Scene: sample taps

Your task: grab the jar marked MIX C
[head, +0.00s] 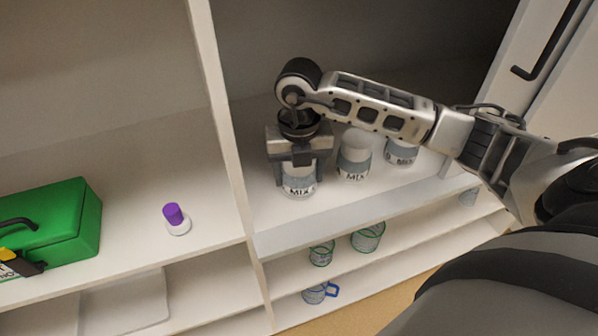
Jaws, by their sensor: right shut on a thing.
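Three white jars with grey-blue MIX labels stand in a row on the right shelf bay. My right gripper (298,155) points down over the left jar (299,186) and is shut on it. That jar's upper part is hidden by the gripper, and the letter after MIX is too small to read. The middle jar (354,155) stands just right of it. The right jar (401,153) stands partly behind my right arm. Their letters cannot be read either. My left gripper is not in view.
An upright divider (222,110) stands left of the jars. Beyond it are a purple-topped item (174,219) and a green toolbox (62,222). Green-rimmed glasses (368,238) and a blue-handled mug (318,292) sit on lower shelves. A door with a dark handle (546,42) is at right.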

